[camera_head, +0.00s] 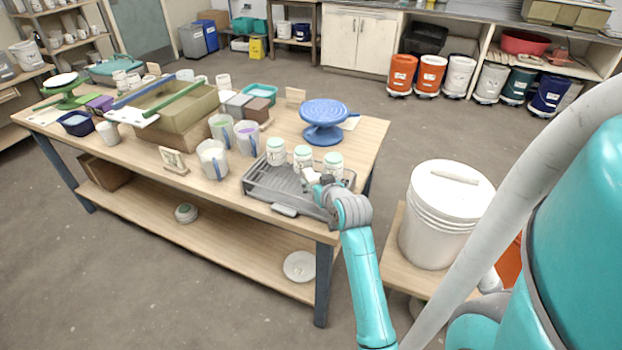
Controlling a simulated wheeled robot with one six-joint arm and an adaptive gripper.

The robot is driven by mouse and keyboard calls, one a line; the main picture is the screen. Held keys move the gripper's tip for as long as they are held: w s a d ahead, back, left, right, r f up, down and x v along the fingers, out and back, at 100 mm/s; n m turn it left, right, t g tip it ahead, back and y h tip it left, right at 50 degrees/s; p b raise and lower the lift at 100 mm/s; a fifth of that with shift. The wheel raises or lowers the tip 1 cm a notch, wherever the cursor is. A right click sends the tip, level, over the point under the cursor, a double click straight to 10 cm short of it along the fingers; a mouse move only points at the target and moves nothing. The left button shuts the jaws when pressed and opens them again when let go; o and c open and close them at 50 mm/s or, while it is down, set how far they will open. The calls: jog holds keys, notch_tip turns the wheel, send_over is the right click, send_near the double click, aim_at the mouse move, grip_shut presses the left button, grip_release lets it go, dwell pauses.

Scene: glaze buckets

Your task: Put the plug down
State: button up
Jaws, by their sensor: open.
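My gripper (318,184) is over the right part of a grey ribbed tray (262,189) at the front right of the wooden table. It is small in this view and partly covered by its own wrist. It is open. A small pale bit shows at its fingers, and I cannot tell whether it is a finger part or the plug. I cannot make out the plug clearly anywhere else. White jars with pale green lids stand at the tray's back: a left jar (276,153), a middle jar (302,158) and a right jar (333,166), close to my gripper.
A blue turntable (324,121) stands behind the jars. Measuring jugs (213,160) and a large tan basin (184,112) fill the table's middle. A white lidded bucket (441,215) stands right of my arm. The table's right edge (372,150) is mostly clear.

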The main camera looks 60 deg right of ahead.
jog(key=shift+x, duration=2.15)
